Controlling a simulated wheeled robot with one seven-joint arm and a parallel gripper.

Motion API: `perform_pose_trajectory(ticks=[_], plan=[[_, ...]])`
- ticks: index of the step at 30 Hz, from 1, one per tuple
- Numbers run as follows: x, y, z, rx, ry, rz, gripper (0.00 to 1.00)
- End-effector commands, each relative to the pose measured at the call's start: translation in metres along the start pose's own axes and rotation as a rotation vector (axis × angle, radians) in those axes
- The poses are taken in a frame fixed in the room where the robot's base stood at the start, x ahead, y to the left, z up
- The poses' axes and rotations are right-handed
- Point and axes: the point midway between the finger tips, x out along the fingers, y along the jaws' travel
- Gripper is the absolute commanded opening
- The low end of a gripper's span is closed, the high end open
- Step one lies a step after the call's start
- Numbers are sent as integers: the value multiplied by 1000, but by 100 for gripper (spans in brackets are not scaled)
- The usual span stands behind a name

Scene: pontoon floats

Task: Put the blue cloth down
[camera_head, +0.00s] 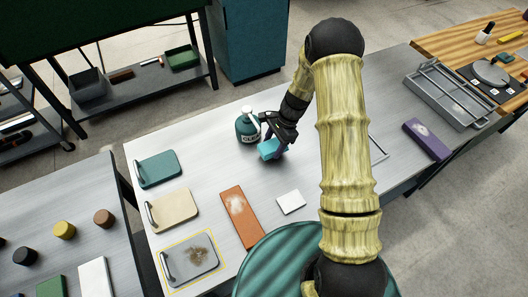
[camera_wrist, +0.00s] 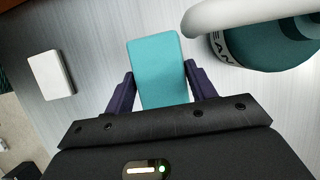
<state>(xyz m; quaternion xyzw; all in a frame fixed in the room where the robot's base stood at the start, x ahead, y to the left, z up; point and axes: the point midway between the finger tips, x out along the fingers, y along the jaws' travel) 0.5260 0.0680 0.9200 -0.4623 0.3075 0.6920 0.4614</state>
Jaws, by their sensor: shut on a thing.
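My gripper (camera_head: 274,141) is shut on a blue block-like folded cloth (camera_head: 270,149), at or just above the grey tabletop; I cannot tell whether it touches. In the wrist view the cloth (camera_wrist: 157,68) sits between the two dark fingers of my gripper (camera_wrist: 160,88) and sticks out beyond them. A teal bottle (camera_head: 247,127) with a white nozzle stands close to the left of the cloth in the head view. In the wrist view the bottle (camera_wrist: 265,45) is at the upper right, apart from the cloth.
On the same table (camera_head: 220,170) lie a white pad (camera_head: 291,202), an orange board (camera_head: 240,217) and teal, beige and grey handled plates at the left. The grey plate (camera_head: 188,260) has a brown stain and yellow outline. A metal tray (camera_head: 445,97) and a purple block (camera_head: 427,140) are right.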

Motion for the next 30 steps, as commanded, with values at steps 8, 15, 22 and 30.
perform_pose_trajectory(ticks=[8, 15, 22, 30], plan=[[33, 1, 23, 0, -3, 4, 34], [38, 0, 24, -1, -1, 1, 34], [40, 0, 23, -1, -1, 1, 64], [40, 0, 23, 0, -1, 1, 77]])
